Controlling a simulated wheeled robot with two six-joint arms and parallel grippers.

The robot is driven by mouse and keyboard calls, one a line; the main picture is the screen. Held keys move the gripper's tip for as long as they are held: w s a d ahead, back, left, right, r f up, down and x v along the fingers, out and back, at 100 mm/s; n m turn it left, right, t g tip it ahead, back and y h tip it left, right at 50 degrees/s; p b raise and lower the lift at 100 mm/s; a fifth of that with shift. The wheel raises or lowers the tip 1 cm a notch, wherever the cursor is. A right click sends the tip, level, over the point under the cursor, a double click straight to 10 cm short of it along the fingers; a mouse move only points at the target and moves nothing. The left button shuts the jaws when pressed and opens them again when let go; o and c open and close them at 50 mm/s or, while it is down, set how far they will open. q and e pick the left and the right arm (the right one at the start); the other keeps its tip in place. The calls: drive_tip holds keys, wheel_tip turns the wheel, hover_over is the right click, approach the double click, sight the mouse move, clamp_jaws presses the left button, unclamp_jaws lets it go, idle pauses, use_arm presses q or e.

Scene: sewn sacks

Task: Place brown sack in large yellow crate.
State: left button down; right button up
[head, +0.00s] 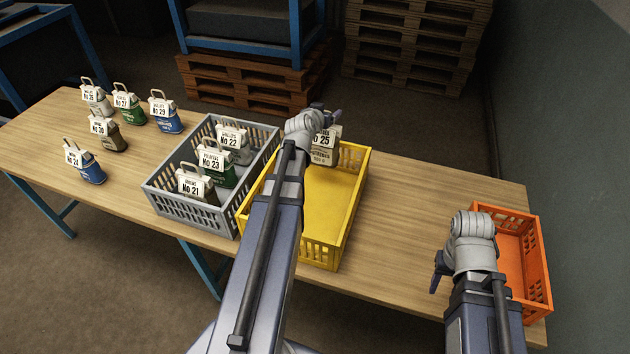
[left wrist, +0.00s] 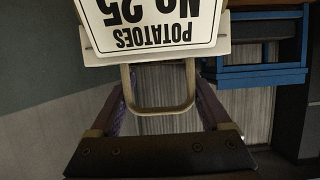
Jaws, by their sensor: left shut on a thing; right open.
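A grey-brown sack (head: 323,155) with a white tag No 25 is in the far part of the large yellow crate (head: 338,235), partly hidden by my left arm. Whether it touches the crate floor I cannot tell. My left gripper (head: 328,116) is above it, shut on its loop handle. In the left wrist view the handle (left wrist: 160,112) is between the fingers, and the tag (left wrist: 150,25) reads "Potatoes No 25" upside down. My right gripper (head: 437,272) is open and empty, left of the orange crate (head: 540,262).
A grey crate (head: 190,219) left of the yellow one holds sacks No 21, 22 and 23. Several sacks stand on the left of the table, among them a dark brown one, No 30 (head: 112,140). The table (head: 415,230) is clear between the yellow and orange crates.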

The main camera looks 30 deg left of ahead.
sight(325, 137)
use_arm(q)
drive_tip(key=shift+f+b, duration=4.8)
drive_tip(key=shift+f, duration=0.2)
use_arm(e)
drive_tip(key=shift+f, duration=5.05)
use_arm(q)
drive_tip(key=shift+r, duration=0.15)
use_arm(e)
drive_tip(key=shift+r, duration=0.15)
use_arm(q)
unclamp_jaws()
